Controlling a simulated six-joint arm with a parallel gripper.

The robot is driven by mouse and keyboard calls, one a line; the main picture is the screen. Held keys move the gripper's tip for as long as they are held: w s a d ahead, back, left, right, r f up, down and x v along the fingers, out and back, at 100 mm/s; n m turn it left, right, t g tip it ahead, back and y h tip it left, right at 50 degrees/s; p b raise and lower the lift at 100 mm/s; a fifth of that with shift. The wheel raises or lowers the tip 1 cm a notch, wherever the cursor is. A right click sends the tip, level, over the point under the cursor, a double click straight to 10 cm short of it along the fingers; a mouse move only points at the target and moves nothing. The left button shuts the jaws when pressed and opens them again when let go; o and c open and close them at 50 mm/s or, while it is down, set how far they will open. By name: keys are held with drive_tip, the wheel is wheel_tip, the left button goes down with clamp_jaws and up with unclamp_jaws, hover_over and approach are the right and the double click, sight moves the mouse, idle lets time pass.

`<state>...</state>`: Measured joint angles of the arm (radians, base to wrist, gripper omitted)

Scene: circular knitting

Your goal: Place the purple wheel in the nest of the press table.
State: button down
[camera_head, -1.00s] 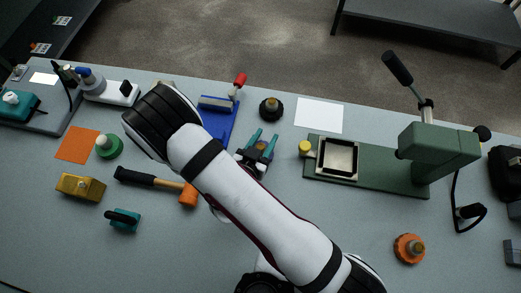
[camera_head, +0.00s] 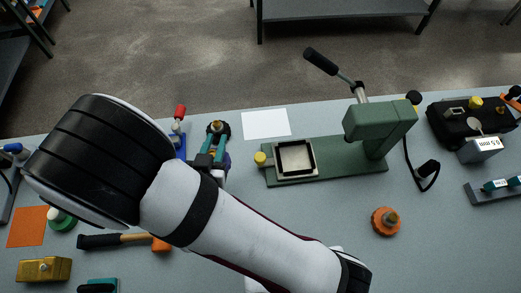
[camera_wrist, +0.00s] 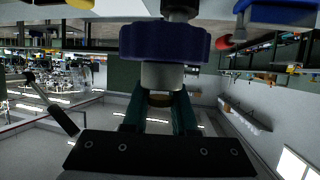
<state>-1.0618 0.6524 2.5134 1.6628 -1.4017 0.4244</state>
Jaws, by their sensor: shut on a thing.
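The purple wheel (camera_wrist: 165,40) shows large in the wrist view, with a grey hub (camera_wrist: 162,75). My gripper (camera_wrist: 160,98) is shut on that hub with its teal fingers. In the head view my gripper (camera_head: 216,148) is left of the green press table (camera_head: 340,170), and only a sliver of the wheel (camera_head: 227,161) shows beside it. The nest (camera_head: 281,176), a square dark-rimmed frame with a pale floor, sits on the left part of the press table. It looks empty. My arm hides part of the bench.
The press head (camera_head: 375,121) and its raised lever (camera_head: 322,62) stand right of the nest. A yellow knob (camera_head: 260,158) sits on its left. A white sheet (camera_head: 266,124) lies behind, and an orange wheel (camera_head: 386,221) in front on clear bench. A hammer (camera_head: 100,240) lies left.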

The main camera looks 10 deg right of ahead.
drive_tip(key=w+d+r+m+g+h, duration=0.15)
drive_tip(key=d+m+h, duration=0.25)
drive_tip(key=d, duration=0.7)
drive_tip(key=d+r+m+g+h, duration=0.1)
drive_tip(key=d+m+g+h, duration=0.25)
drive_tip(key=d, duration=0.65)
drive_tip(key=shift+m+h, duration=0.35)
drive_tip(key=shift+m, duration=0.2)
drive_tip(key=f, duration=0.3)
drive_tip(key=d+f, duration=0.1)
drive_tip(key=f, duration=0.5)
drive_tip(key=shift+s+d+f, duration=0.1)
drive_tip(key=shift+d+f, duration=0.05)
drive_tip(key=shift+f, duration=0.1)
drive_tip(key=shift+f, duration=0.1)
drive_tip(key=c, duration=0.7)
unclamp_jaws()
drive_tip(key=v, duration=1.2)
